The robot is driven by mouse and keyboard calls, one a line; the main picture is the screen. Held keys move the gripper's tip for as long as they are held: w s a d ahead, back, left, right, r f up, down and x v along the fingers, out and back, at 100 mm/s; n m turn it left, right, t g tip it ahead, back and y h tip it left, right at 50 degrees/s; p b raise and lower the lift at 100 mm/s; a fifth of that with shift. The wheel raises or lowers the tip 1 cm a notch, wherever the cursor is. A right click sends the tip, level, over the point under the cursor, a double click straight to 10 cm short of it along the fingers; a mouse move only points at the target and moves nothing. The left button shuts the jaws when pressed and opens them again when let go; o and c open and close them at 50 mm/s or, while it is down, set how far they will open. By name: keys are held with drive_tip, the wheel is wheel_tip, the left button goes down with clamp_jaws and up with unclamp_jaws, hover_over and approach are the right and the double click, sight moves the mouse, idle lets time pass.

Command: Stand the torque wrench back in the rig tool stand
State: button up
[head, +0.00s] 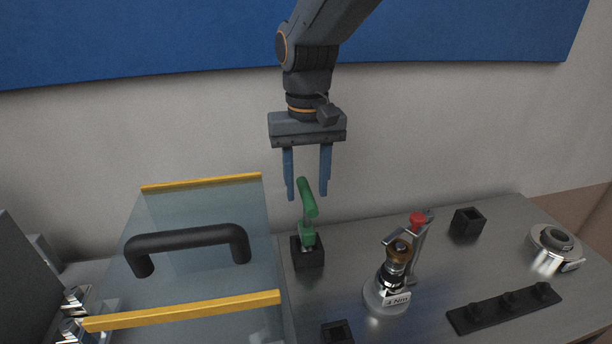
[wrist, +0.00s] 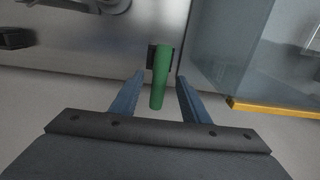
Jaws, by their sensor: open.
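A tool with a green handle (head: 308,198), which looks like the torque wrench, stands slightly tilted in a small black square stand (head: 308,256). My gripper (head: 307,194) is open and points down over it, its two blue fingers apart and empty. The top of the green handle lies at fingertip level. In the wrist view the green handle (wrist: 160,78) shows between the fingers, with the black stand (wrist: 152,57) behind it. The tool's lower end is hidden in the stand.
A clear guard with a black handle (head: 187,238) and yellow edges stands left of the tool. A fixture labelled 3 Nm (head: 388,297) stands right, with empty black sockets (head: 468,222) (head: 337,333), a black pegged strip (head: 505,307) and a round metal part (head: 556,245).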

drive_tip(key=shift+r, duration=1.55)
drive_tip(key=shift+r, duration=0.1)
